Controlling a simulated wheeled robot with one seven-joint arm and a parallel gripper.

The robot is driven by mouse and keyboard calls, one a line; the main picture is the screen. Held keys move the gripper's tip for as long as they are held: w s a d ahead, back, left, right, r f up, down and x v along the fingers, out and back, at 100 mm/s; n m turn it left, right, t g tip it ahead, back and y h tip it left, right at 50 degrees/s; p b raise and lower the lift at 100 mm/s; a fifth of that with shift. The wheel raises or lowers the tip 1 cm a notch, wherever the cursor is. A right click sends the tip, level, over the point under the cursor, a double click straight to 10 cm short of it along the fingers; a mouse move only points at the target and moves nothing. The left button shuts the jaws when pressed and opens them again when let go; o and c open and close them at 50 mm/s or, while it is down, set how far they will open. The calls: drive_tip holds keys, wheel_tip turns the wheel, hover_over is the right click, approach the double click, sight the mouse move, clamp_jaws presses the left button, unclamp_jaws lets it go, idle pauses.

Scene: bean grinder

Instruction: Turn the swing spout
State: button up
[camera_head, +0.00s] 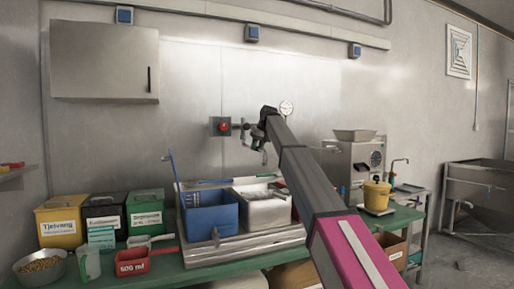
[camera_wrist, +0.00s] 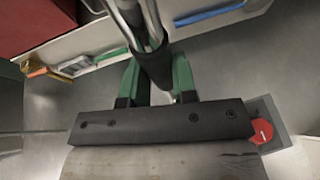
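The spout is a metal pipe (camera_wrist: 128,12) with a dark sleeve (camera_wrist: 154,66), seen at the top middle of the wrist view. My gripper (camera_wrist: 156,72) has its two green fingers on either side of the dark sleeve, with little or no gap visible. I cannot tell whether the fingers press on it. In the head view my gripper (camera_head: 256,135) is up at the back wall, above the sink area. A small part of the spout (camera_head: 265,158) seems to hang just below it; the rest is hidden by my arm.
A red knob (camera_head: 224,126) on a grey wall box is left of my gripper; it also shows in the wrist view (camera_wrist: 262,130). A round gauge (camera_head: 286,107) is on the right. Below stand a blue bin (camera_head: 210,217) and a white bin (camera_head: 265,212). A grey machine (camera_head: 352,162) stands right.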

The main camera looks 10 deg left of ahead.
drive_tip(key=o, duration=0.4)
drive_tip(key=shift+o, duration=0.2)
drive_tip(key=v, duration=1)
drive_tip(key=shift+r, duration=0.4)
drive_tip(key=shift+d, duration=0.25)
